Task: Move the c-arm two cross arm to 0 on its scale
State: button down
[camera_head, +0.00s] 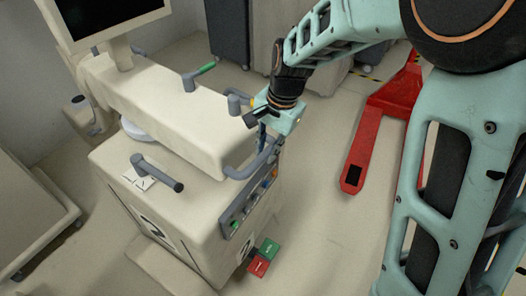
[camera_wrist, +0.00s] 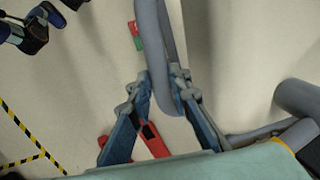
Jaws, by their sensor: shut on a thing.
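The c-arm two (camera_head: 170,222) is a cream cart with a dark number on its front, partly cut off by the view angle. Its cross arm (camera_head: 165,110) is the long cream beam lying across the top, with a grey looped handle (camera_head: 240,172) at its near right end. My gripper (camera_head: 264,128) is at that end, reaching down from above right. In the wrist view my gripper (camera_wrist: 162,88) has its blue fingers on both sides of the grey handle tube (camera_wrist: 154,45), shut on it. I cannot make out a scale or its reading.
A grey lever (camera_head: 158,173) stands on the cart top, and a green-tipped lever (camera_head: 198,74) is behind the beam. Red and green pedals (camera_head: 263,257) are at the cart's foot. A red pallet jack (camera_head: 375,130) stands right. A monitor (camera_head: 110,18) is at upper left.

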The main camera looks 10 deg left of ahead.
jog(key=shift+w+d+r, duration=0.1)
jog(key=shift+w+d, duration=0.2)
jog(key=shift+w, duration=0.3)
jog(key=shift+w+d+r, duration=0.1)
jog(key=shift+w+d, duration=0.15)
jog(key=shift+w, duration=0.35)
jog(key=c, duration=2.3)
grip_release()
jog(key=o, duration=0.5)
jog(key=shift+s, duration=0.15)
jog(key=shift+s+a+f, duration=0.1)
jog(key=shift+s+d+r, duration=0.15)
jog(key=shift+d+r, duration=0.2)
jog(key=shift+r, duration=1.6)
jog(key=shift+s+d+r, duration=0.15)
jog(key=shift+d+r, duration=0.25)
jog(key=shift+r, duration=1.6)
jog(key=shift+s+d+r, duration=0.15)
jog(key=shift+d+r, duration=0.2)
jog(key=shift+r, duration=1.6)
